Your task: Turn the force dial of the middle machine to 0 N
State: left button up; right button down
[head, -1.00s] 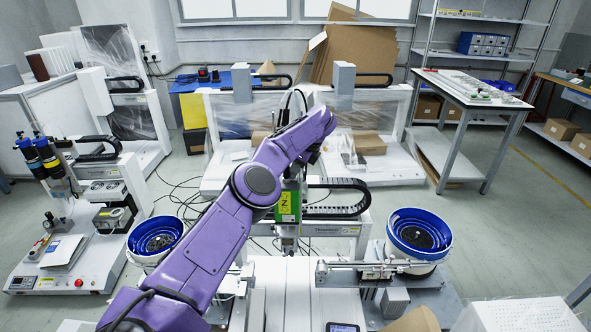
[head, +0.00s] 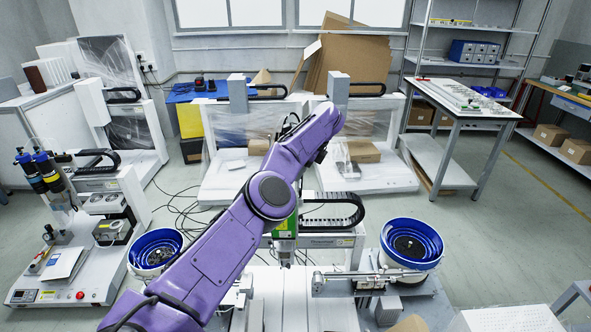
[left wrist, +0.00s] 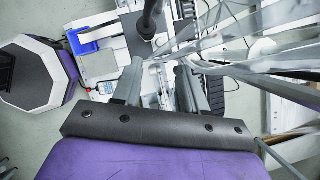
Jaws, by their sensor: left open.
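The middle machine stands in front of me, with a green module (head: 284,236) and a pale bed (head: 292,295) below it. My left arm crosses in front of it and hides part of it. I cannot make out the force dial in either view. In the left wrist view, the two fingers of my left gripper (left wrist: 160,72) are apart with nothing seen between them. A dark cylinder with a rounded end (left wrist: 149,24) shows just beyond the fingertips; I cannot tell what part it is. My right gripper is in neither view.
Blue-rimmed feeder bowls stand left (head: 157,249) and right (head: 411,243) of the machine. A black cable chain (head: 335,212) runs beside the green module. Another machine (head: 75,235) stands at the left. A grey table (head: 468,105) stands at the back right, with open floor before it.

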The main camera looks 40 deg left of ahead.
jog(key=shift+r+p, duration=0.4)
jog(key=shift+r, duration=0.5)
